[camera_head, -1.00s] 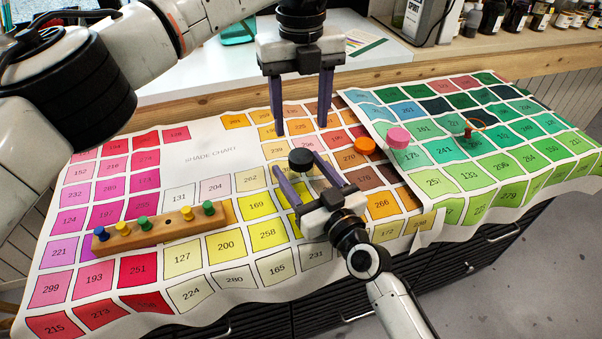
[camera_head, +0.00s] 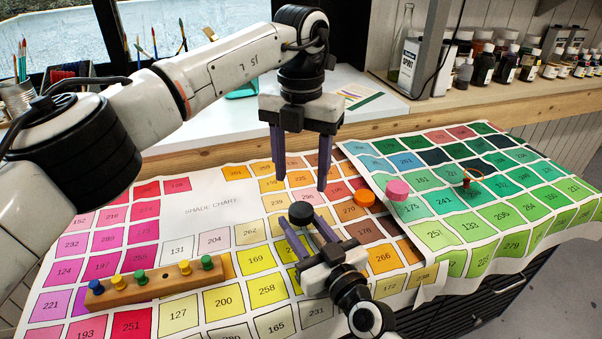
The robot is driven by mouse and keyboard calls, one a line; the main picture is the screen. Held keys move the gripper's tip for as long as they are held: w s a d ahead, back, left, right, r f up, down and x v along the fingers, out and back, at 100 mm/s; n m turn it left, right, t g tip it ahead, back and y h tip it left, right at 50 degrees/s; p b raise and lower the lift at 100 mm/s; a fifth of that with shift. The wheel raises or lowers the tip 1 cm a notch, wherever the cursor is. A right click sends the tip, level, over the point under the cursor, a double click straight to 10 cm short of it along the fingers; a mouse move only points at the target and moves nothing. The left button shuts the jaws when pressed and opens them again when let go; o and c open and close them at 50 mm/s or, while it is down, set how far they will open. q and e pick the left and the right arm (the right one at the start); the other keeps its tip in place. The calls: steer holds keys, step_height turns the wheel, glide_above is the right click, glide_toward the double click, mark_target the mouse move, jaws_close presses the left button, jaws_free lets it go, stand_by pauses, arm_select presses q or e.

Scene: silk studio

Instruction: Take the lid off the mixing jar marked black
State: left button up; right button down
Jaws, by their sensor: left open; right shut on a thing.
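The mixing jar with a black top (camera_head: 301,211) stands on the shade chart. Its lid and body are hard to tell apart at this size. My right gripper (camera_head: 302,221) reaches in from the front, with its purple fingers on either side of the jar, shut on it. My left gripper (camera_head: 301,183) is open and empty, pointing down just above and behind the black top, apart from it. Jars with an orange top (camera_head: 364,197) and a pink top (camera_head: 398,189) stand to the right.
A wooden block with coloured pegs (camera_head: 158,284) lies on the chart at left. Bottles (camera_head: 508,66) line the back shelf. The chart between the peg block and the black-topped jar is clear.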

mark_target(301, 209)
arm_select(q)
steer(key=m, duration=0.8)
steer(key=shift+m, duration=0.4)
steer(key=m, duration=1)
steer(key=shift+m, duration=0.4)
steer(key=m, duration=1.2)
steer(key=shift+m, duration=0.4)
steer(key=shift+f, duration=4.05)
steer(key=shift+c, duration=0.2)
